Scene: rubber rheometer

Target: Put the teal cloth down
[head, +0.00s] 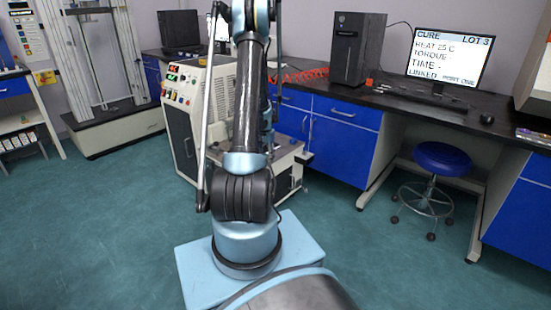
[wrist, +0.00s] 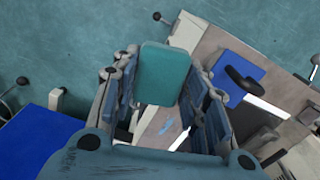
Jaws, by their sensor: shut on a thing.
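The teal cloth (wrist: 163,74) is a flat, rounded rectangular pad in the wrist view. My gripper (wrist: 163,88) is shut on it, with a finger at its left and right sides. The cloth is held above a beige machine surface (wrist: 212,48), which shows behind and below it. A light blue smear (wrist: 170,131) shows on the surface between the fingers. In the head view my arm hides the gripper and the cloth.
The machine cabinet (head: 183,130) with a lit control panel stands behind my arm. A dark bench (head: 330,108) with blue drawers holds a computer tower (head: 357,48) and a monitor (head: 447,54). A blue stool (head: 443,159) stands at right. The teal floor at left is clear.

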